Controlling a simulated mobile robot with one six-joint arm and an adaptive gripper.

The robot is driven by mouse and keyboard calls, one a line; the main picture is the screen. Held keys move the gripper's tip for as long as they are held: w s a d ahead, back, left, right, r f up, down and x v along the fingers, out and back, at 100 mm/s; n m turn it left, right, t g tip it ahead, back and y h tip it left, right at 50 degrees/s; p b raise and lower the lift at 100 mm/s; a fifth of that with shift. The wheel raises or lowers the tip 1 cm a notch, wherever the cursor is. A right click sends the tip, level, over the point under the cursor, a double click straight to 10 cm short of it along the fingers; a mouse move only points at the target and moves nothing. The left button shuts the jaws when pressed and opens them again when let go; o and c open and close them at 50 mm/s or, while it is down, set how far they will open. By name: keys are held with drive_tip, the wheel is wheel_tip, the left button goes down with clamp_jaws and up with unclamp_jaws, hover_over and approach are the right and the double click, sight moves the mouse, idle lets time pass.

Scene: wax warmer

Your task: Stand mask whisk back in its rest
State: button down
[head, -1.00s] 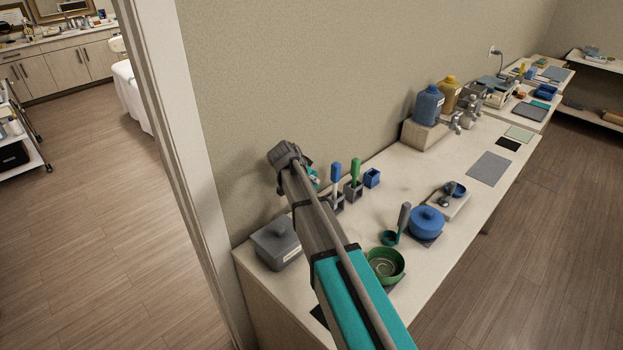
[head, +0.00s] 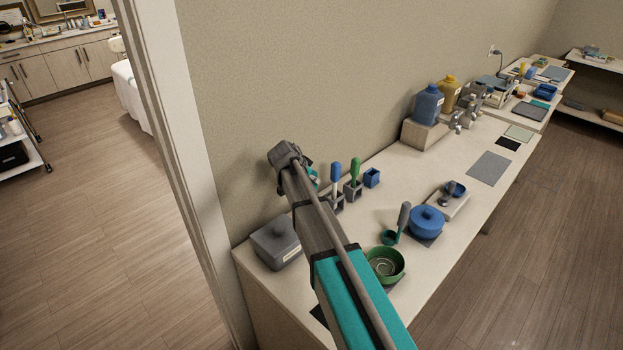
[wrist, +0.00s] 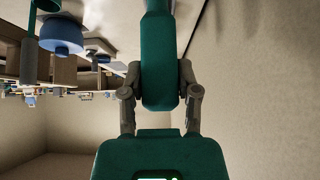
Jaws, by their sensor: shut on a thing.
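My gripper (wrist: 159,82) is shut on a long teal handle, which I take to be the mask whisk (wrist: 158,45). The handle runs up out of the wrist view, and its far end is not seen. In the head view my arm hides most of the gripper, above the left part of the counter. Beside it stand a grey holder (head: 338,203) with a blue-handled tool (head: 336,172), a grey holder (head: 352,192) with a green-handled tool (head: 355,168), and an apparently empty blue holder (head: 372,178). I cannot tell which holder is the whisk's rest.
A grey lidded box (head: 276,246) stands at the counter's left end. Blue (head: 428,104) and yellow (head: 450,93) jugs stand farther back. The wall is close behind.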

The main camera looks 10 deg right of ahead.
drive_tip(key=shift+f+b, duration=1.2)
drive_tip(key=shift+f, duration=0.05)
idle(0.3)
drive_tip(key=shift+c, duration=1.3)
unclamp_jaws()
drive_tip(key=shift+s+a+r+p, duration=0.15)
drive_tip(key=shift+r+p, duration=0.25)
drive_tip(key=shift+p+v, duration=0.8)
drive_tip(key=shift+v, duration=0.25)
drive_tip(key=shift+p+v, duration=0.8)
drive_tip(key=shift+v, duration=0.25)
drive_tip(key=shift+p+v, duration=0.85)
drive_tip(key=shift+v, duration=0.2)
drive_tip(key=shift+s+a+r+p, duration=0.15)
drive_tip(key=shift+a+r+p, duration=0.05)
drive_tip(key=shift+r+p, duration=0.15)
